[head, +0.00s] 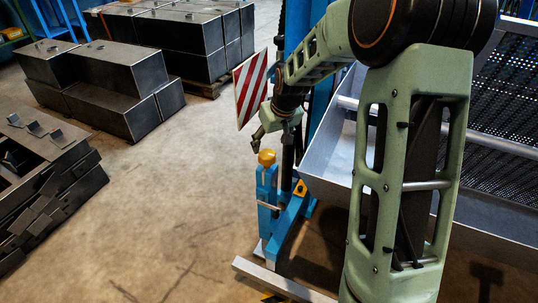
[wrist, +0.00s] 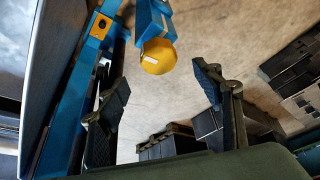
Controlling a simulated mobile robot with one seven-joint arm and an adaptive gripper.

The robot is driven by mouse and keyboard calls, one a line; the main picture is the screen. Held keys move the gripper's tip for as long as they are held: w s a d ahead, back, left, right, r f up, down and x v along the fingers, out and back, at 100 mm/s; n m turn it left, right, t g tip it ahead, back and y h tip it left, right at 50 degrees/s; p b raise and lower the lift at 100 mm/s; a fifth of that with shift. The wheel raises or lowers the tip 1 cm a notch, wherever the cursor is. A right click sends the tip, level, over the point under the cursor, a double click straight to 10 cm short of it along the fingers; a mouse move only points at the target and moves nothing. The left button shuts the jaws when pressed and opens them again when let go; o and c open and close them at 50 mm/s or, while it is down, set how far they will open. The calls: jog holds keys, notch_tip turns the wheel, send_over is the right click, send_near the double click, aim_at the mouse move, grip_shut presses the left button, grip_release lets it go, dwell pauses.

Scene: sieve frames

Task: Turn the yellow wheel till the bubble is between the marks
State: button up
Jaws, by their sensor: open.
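The yellow wheel (head: 267,157) sits on top of a blue post (head: 266,190) in the middle of the head view. In the wrist view the yellow wheel (wrist: 158,57) shows as a round knob with a pale strip on it. My gripper (head: 264,137) is just above the wheel in the head view. In the wrist view my gripper (wrist: 163,95) is open, with its fingers apart on either side and nothing between the tips. The wheel lies ahead of the fingers and looks apart from them. I cannot make out the bubble or its marks in either view.
A grey sieve frame (head: 330,165) stands close to the right of the post. A red-and-white striped plate (head: 250,88) hangs behind my gripper. Dark metal boxes (head: 110,80) and a stack of dark parts (head: 45,180) stand at left. The floor between is clear.

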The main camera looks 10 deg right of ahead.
aim_at(267, 154)
jog(key=b+x, duration=0.2)
jog(key=x, duration=0.6)
jog(key=shift+w, duration=0.1)
jog(key=c, duration=1.2)
jog(key=shift+o, duration=0.2)
jog(key=shift+d+r+n+y+p, duration=0.15)
jog(key=shift+n+y+p, duration=0.15)
jog(key=shift+n+p, duration=0.8)
jog(key=shift+n+g+y+p, duration=0.3)
jog(key=shift+n+y+p, duration=0.1)
jog(key=shift+n+p, duration=0.6)
jog(key=shift+n, duration=0.3)
